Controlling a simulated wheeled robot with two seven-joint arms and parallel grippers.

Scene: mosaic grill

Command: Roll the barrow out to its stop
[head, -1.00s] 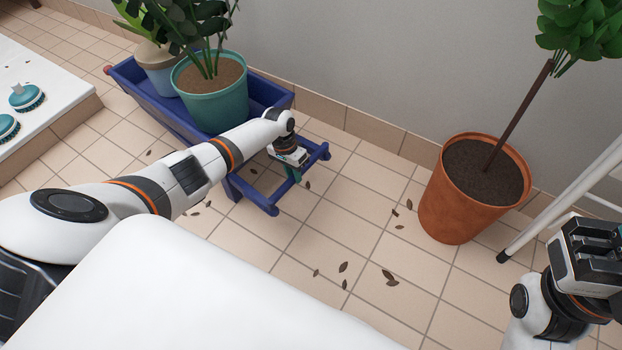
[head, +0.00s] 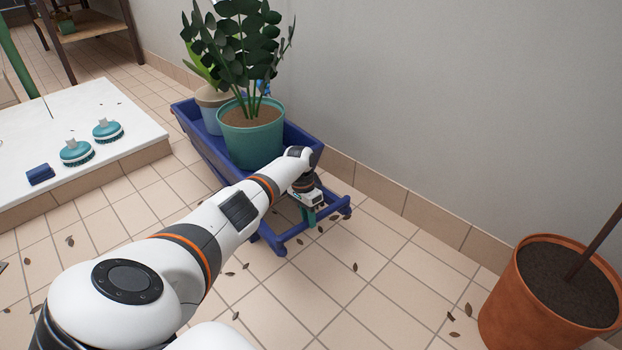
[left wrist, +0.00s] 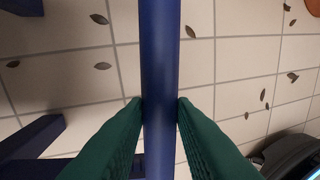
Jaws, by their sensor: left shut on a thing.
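The blue barrow (head: 207,150) stands on the tiled floor along the grey wall. It carries a teal pot (head: 250,140) with a dark-leaved plant and a paler pot (head: 213,105) behind it. My left gripper (head: 309,214) reaches down to the handle frame at the barrow's near end. In the left wrist view the green fingers of my left gripper (left wrist: 159,110) are closed around the blue handle bar (left wrist: 159,50), one on each side. The barrow's wheels are mostly hidden. My right gripper is out of view.
A terracotta pot (head: 520,310) with a thin trunk stands at the lower right. A low white platform (head: 40,210) with teal brushes (head: 77,153) is at the left. Dry leaves are scattered on the tiles. Open floor lies between the barrow and the terracotta pot.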

